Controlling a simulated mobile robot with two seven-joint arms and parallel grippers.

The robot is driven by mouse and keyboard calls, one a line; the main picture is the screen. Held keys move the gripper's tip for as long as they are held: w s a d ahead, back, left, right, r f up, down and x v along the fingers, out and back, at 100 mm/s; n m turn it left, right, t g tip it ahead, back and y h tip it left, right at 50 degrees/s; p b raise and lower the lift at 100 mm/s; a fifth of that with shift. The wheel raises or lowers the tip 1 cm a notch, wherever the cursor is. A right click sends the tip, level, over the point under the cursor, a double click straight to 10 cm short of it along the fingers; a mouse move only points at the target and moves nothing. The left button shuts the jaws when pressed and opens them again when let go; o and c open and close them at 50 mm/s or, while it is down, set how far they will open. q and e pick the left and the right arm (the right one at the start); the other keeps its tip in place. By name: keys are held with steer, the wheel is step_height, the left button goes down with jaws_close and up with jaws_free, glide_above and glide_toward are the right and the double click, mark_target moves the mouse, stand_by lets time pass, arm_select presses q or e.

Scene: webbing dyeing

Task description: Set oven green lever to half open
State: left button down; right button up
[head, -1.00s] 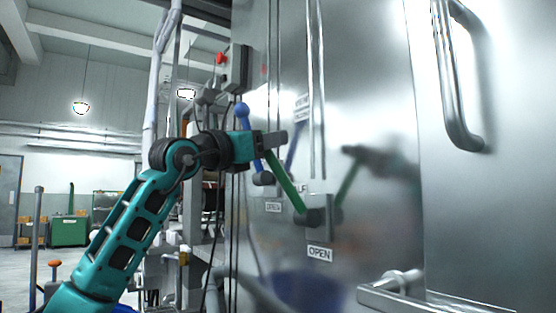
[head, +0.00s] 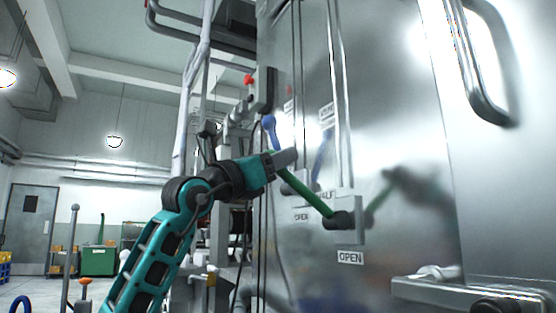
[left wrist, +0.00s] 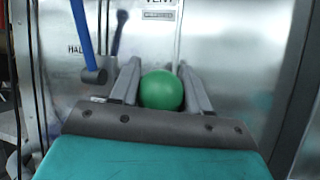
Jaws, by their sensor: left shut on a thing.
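The green lever (head: 315,198) on the steel oven front slants up and left from its dark pivot (head: 340,220). My left gripper (head: 286,158) is at the lever's upper end. In the left wrist view, the lever's green ball knob (left wrist: 162,90) sits between the two fingers, which are shut on it. My right gripper is out of view.
A blue lever (head: 269,128) is just left of my left gripper, and also shows in the left wrist view (left wrist: 82,35). A large door handle (head: 480,65) is at upper right. A metal latch (head: 440,288) juts out at lower right.

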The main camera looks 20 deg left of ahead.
arm_select(q)
steer(key=shift+a, duration=0.1)
steer(key=c, duration=1)
jaws_free()
steer(key=shift+r, duration=0.1)
steer(key=o, duration=0.3)
steer(key=shift+s+a, duration=0.1)
steer(key=shift+s, duration=0.1)
steer(key=shift+o, duration=0.8)
steer(key=shift+w, duration=0.1)
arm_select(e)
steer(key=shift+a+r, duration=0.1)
arm_select(q)
steer(key=b+v, duration=0.1)
steer(key=v, duration=1.2)
steer(key=shift+b, duration=0.3)
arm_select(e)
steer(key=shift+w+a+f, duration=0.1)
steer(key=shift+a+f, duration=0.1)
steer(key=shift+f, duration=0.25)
